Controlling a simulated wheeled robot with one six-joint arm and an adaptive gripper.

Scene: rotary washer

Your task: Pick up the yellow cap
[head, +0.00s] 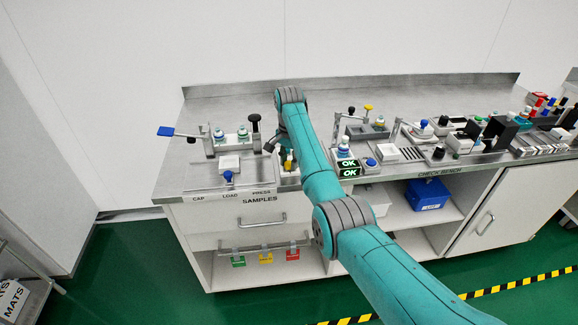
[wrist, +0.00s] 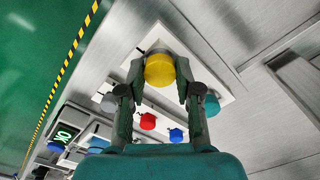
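The yellow cap (wrist: 159,69) is a round yellow piece on a pale block in the wrist view. In the head view a small yellow piece (head: 288,164) shows just beneath my gripper (head: 279,146), partly hidden by the arm. In the wrist view, my gripper (wrist: 160,78) has its two fingers on either side of the yellow cap. The fingers look spread, with narrow gaps beside the cap; I see no clear contact. How deep the cap sits between the fingertips is hard to tell.
Red (wrist: 147,121) and blue (wrist: 176,135) caps are near the yellow one. A press fixture with a blue lever (head: 180,132) stands left of my gripper. Lit OK displays (head: 348,168) and more fixtures are to the right. The bench's back strip (head: 235,91) is clear.

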